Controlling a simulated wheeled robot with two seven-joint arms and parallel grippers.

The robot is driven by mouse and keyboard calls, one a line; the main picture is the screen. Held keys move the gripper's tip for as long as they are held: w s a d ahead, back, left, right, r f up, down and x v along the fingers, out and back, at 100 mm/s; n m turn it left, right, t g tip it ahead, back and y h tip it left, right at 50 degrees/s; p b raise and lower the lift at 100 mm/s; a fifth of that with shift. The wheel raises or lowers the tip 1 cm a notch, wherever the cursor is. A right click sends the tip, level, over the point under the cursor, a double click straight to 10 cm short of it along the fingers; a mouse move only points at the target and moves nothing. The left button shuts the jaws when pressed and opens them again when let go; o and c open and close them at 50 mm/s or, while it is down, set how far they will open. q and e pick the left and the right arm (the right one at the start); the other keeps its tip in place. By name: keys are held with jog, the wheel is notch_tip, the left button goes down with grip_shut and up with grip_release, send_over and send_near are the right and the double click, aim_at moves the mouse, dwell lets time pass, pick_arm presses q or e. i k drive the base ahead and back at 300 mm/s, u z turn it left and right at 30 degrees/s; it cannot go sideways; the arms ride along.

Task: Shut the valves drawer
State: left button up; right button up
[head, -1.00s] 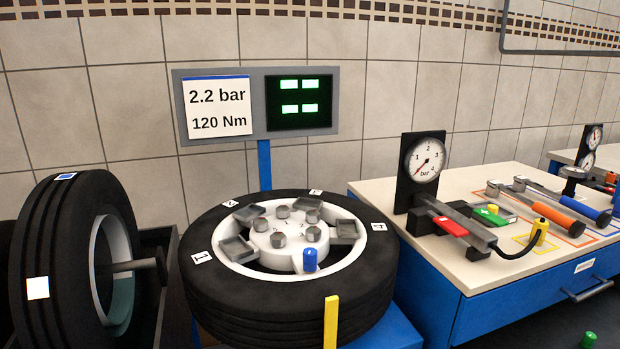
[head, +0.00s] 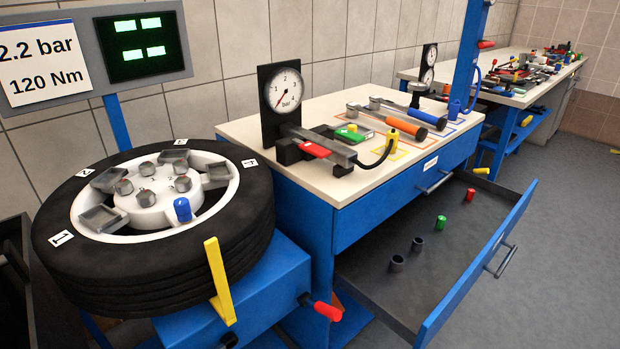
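A blue workbench drawer (head: 478,262) stands pulled far out below the bench top at the right, with its dark inside showing. A bar handle (head: 503,262) is on its front. In it stand a green piece (head: 440,222), a red piece (head: 470,195), a yellow piece (head: 481,171) and two dark ring-like pieces (head: 397,263). Above it, a blue front with a small label (head: 430,163), too small to read, and its own handle is closed. Neither of my grippers is in view.
A tyre (head: 150,215) lies on a blue stand at the left, with a yellow upright bar (head: 219,280) beside it. A red-tipped lever (head: 326,310) sticks out near the drawer. The grey floor (head: 565,250) right of the drawer is clear.

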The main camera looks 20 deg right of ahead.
aim_at(416, 302)
jog(key=k, duration=0.5)
jog(key=z, duration=0.45)
jog(key=i, duration=0.45)
jog(key=z, duration=2.1)
jog(key=i, duration=0.35)
jog(key=u, duration=1.8)
